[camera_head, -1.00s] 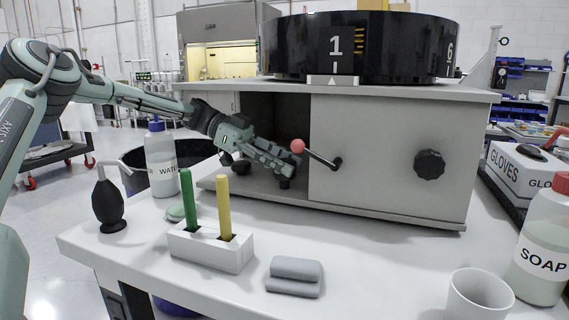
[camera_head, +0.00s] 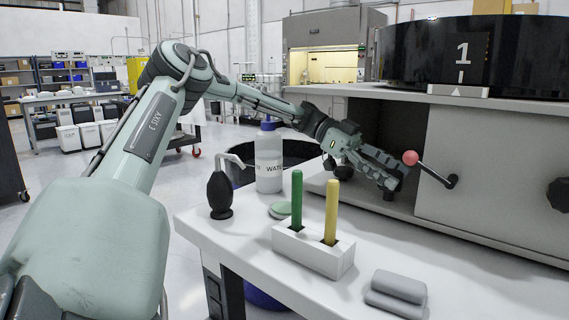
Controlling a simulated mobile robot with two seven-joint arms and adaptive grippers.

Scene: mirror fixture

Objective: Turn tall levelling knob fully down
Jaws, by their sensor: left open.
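My left gripper (camera_head: 387,172) reaches from the left into the open front of the grey cabinet (camera_head: 480,172). Its jaws are open, with the fingertips just left of and below the red ball of a crank handle (camera_head: 410,157). A small dark piece (camera_head: 389,194) shows under the fingertips on the cabinet floor; I cannot tell whether it is a knob or part of the gripper. A black lobed knob (camera_head: 560,195) on the cabinet front is cut by the right edge. I cannot tell which is the tall levelling knob. My right gripper is not in view.
A white block (camera_head: 312,257) holds a green stick (camera_head: 297,200) and a yellow stick (camera_head: 332,212). A black numbered drum (camera_head: 465,52) sits on the cabinet.

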